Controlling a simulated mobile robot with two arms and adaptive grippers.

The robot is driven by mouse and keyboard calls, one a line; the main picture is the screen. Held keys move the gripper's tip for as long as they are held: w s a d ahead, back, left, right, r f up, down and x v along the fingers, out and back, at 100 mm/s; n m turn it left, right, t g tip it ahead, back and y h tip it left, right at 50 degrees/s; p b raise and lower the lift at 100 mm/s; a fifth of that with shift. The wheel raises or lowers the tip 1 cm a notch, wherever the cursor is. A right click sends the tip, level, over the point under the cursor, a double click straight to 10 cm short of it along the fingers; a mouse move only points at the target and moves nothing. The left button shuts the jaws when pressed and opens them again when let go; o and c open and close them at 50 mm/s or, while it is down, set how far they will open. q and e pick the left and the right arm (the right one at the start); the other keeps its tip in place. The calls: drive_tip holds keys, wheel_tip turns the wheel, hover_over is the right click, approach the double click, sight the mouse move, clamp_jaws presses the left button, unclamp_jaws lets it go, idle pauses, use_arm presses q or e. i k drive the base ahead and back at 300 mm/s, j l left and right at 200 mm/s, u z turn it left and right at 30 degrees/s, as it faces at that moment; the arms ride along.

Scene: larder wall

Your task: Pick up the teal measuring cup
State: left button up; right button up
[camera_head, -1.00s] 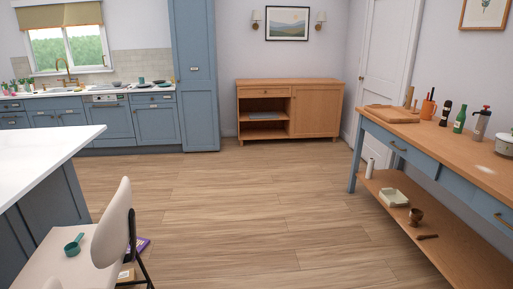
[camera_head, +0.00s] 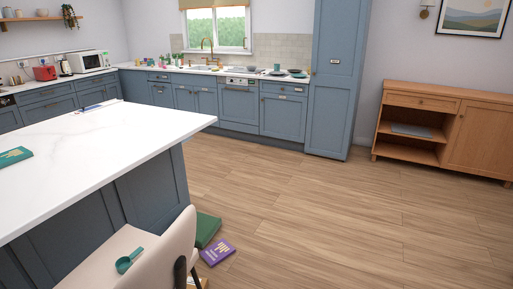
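The teal measuring cup (camera_head: 129,259) lies on the seat of a cream chair (camera_head: 180,247) at the lower left of the head view. Its round bowl is toward the lower left and its handle points to the upper right. The chair stands beside the white-topped island. Neither of my grippers shows in the view.
The island (camera_head: 100,150) fills the left side, with a teal book (camera_head: 14,156) on top. A green box or book (camera_head: 206,229) and a purple book (camera_head: 217,251) lie on the floor behind the chair. Blue cabinets (camera_head: 236,105) line the back. The wooden floor at right is clear.

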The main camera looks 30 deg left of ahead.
sight(123, 264)
drive_tip(key=i+u, duration=0.35)
drive_tip(key=i+l+u, duration=0.15)
drive_tip(key=i+u, duration=0.2)
drive_tip(key=i+l+u, duration=0.3)
drive_tip(key=i+j, duration=0.05)
drive_tip(key=j, duration=0.05)
